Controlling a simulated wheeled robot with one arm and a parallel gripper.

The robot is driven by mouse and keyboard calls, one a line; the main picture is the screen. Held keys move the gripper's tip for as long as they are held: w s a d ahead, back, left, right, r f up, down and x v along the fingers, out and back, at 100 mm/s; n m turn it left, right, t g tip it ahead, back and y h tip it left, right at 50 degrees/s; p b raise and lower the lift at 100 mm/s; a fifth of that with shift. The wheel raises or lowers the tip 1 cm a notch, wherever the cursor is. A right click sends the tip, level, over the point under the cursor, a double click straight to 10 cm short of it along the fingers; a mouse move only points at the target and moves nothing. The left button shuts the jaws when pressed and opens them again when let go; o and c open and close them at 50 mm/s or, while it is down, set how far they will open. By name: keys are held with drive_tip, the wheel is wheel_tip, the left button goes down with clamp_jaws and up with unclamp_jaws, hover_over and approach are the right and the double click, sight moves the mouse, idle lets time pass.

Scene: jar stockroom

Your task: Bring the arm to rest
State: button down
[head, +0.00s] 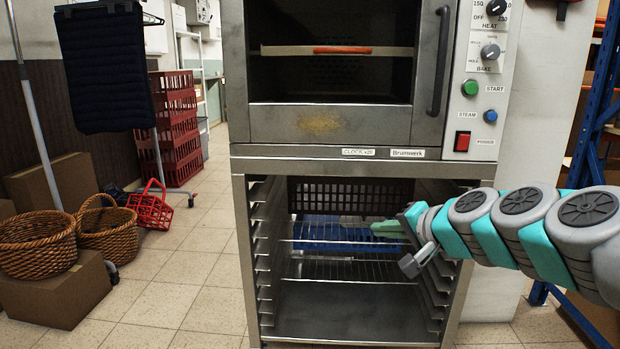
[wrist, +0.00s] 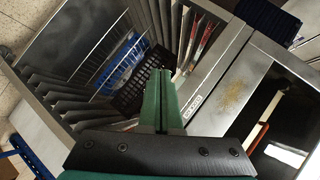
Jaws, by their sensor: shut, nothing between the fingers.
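My arm reaches in from the right in the head view. My gripper (head: 374,228) is at the open rack below the oven, in front of the rack's right side, pointing left. In the wrist view, my gripper (wrist: 158,78) shows its green fingers together, with nothing between them. The rack (head: 350,315) has side rails, wire shelves and a bare bottom. A blue crate (head: 325,232) and a black crate (head: 345,196) are inside the rack, behind the gripper. They also show in the wrist view as the blue crate (wrist: 125,62) and the black crate (wrist: 145,92).
The oven (head: 270,122) stands above the rack, with a handle and control panel at its right. A blue upright (head: 592,100) stands at the far right. Wicker baskets (head: 35,245), a cardboard box (head: 55,292) and red crates (head: 175,125) are at the left. The floor between is clear.

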drive_tip(key=s+a+f+n+g+h, duration=0.1)
drive_tip(key=s+a+f+n+g, duration=0.25)
drive_tip(key=s+f, duration=0.45)
drive_tip(key=s+a+f+n+g+h, duration=0.1)
drive_tip(key=s+a+f+n+g, duration=0.25)
drive_tip(key=s+f, duration=0.45)
drive_tip(key=s+d+f+g+h, duration=0.2)
drive_tip(key=s+d+g, duration=0.1)
drive_tip(key=s, duration=0.6)
drive_tip(key=s+d+f+n+g+h, duration=0.1)
drive_tip(key=s+d, duration=0.3)
drive_tip(key=s, duration=0.6)
drive_tip(key=shift+d+f+g+h, duration=0.4)
drive_tip(key=shift+f+g, duration=0.25)
drive_tip(key=shift+g, duration=0.25)
drive_tip(key=shift+a, duration=0.15)
